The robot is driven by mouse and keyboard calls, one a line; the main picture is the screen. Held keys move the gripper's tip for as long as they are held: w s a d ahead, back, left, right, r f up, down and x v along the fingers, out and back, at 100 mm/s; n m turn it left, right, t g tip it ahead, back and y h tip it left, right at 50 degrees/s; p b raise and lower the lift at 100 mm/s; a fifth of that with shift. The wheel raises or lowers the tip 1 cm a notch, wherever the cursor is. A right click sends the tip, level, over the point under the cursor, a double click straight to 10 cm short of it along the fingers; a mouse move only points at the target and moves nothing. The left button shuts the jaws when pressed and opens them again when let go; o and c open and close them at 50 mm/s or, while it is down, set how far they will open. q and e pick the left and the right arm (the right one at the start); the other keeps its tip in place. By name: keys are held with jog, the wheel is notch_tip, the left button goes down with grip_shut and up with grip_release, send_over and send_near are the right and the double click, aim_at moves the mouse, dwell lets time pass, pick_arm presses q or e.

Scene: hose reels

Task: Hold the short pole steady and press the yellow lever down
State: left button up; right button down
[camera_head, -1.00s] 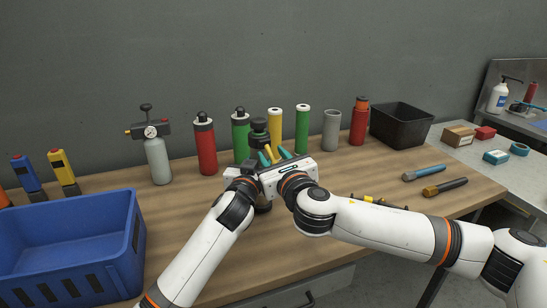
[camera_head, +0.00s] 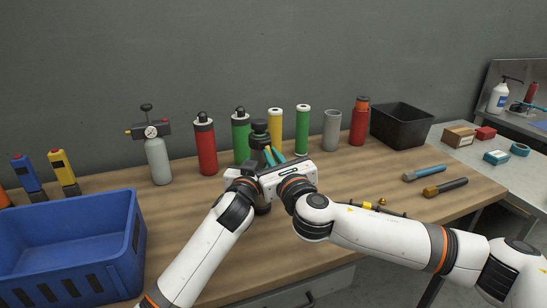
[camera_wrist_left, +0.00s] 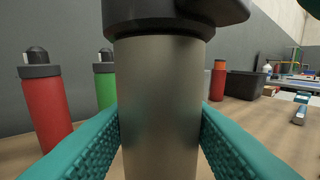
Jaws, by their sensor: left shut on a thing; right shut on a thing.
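The short pole (camera_head: 260,128) stands upright on the wooden bench, its dark top showing above my grippers in the head view. In the left wrist view its grey metal shaft (camera_wrist_left: 160,105) fills the middle, under a black collar with a lip to the right. My left gripper (camera_wrist_left: 160,135) is shut on this shaft, with a teal finger on each side. My right gripper (camera_head: 273,156) is beside the pole's upper part, with its teal fingers close to the pole. The yellow lever is not clearly visible now; the right gripper's fingers and body cover that spot.
Behind the pole stand red (camera_head: 205,145), green (camera_head: 241,135), yellow (camera_head: 275,128) and grey (camera_head: 332,130) cylinders. A blue crate (camera_head: 65,265) is at front left, and a black bin (camera_head: 401,125) at back right. Two handled tools (camera_head: 445,187) lie at right.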

jog(key=shift+d+f, duration=0.1)
jog(key=shift+f, duration=0.2)
jog(key=c, duration=1.4)
grip_release()
jog(key=shift+r, duration=0.1)
jog(key=v, duration=1.2)
